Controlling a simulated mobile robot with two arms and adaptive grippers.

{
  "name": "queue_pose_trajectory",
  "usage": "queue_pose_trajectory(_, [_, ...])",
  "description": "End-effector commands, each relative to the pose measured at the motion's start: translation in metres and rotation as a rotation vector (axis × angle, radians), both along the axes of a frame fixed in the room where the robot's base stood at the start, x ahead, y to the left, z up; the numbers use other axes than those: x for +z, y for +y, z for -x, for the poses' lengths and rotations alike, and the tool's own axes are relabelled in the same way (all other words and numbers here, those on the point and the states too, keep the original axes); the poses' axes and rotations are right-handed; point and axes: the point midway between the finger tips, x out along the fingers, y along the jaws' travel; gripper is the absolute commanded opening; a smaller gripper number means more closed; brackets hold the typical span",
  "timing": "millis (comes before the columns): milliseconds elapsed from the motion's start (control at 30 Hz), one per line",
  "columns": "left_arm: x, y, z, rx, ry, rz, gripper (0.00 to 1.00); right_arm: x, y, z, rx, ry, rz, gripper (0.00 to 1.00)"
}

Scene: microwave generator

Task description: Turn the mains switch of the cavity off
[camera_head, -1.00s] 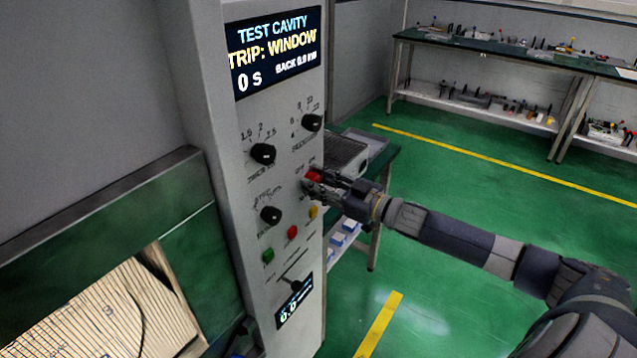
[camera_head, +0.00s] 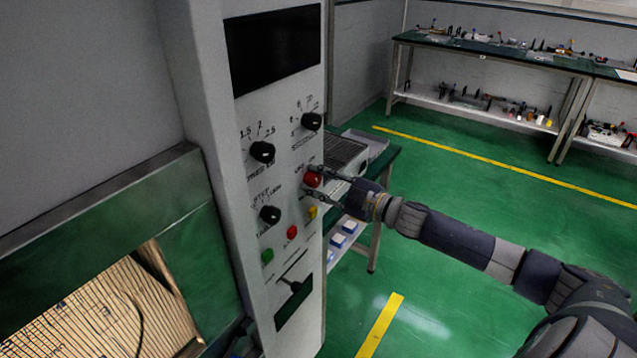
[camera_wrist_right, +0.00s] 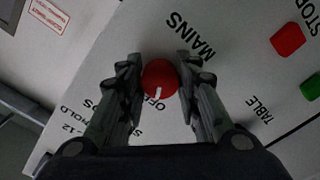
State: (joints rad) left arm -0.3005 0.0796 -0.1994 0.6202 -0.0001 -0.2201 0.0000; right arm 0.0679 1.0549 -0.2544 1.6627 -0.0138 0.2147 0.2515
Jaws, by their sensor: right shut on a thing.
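The mains switch (camera_head: 312,180) is a round red knob on the grey front panel (camera_head: 245,170) of the test cavity. My right gripper (camera_head: 316,181) is at the knob, one finger on each side. In the right wrist view the red knob (camera_wrist_right: 159,78) sits between the fingertips of my shut gripper (camera_wrist_right: 160,82). Its white mark points to the printed "OFF"; "MAINS" is printed beside it. The display (camera_head: 274,50) at the top of the panel is dark. My left gripper is not in view.
Black knobs (camera_head: 262,152) are close by on the panel, with yellow (camera_head: 312,212), red (camera_head: 292,232) and green (camera_head: 267,256) buttons below. A bench with a grey box (camera_head: 347,155) stands behind my right wrist. Green floor to the right is open.

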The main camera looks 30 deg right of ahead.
Motion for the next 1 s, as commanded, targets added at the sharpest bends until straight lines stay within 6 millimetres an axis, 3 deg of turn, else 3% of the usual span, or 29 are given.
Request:
queue_pose_trajectory(433, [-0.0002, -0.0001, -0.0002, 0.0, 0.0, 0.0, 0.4, -0.0006, -0.0002, 0.0, 0.0, -0.003, 0.01, 0.07])
queue_pose_trajectory(467, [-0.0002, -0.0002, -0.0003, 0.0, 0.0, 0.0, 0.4, -0.0006, -0.0002, 0.0, 0.0, -0.003, 0.01, 0.37])
queue_pose_trajectory(533, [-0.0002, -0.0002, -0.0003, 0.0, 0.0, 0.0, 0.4, -0.0006, -0.0002, 0.0, 0.0, -0.003, 0.01, 0.51])
queue_pose_trajectory(1000, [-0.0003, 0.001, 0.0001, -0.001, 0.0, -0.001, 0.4, -0.0018, -0.0018, 0.0045, 0.0, 0.0, 0.008, 0.51])
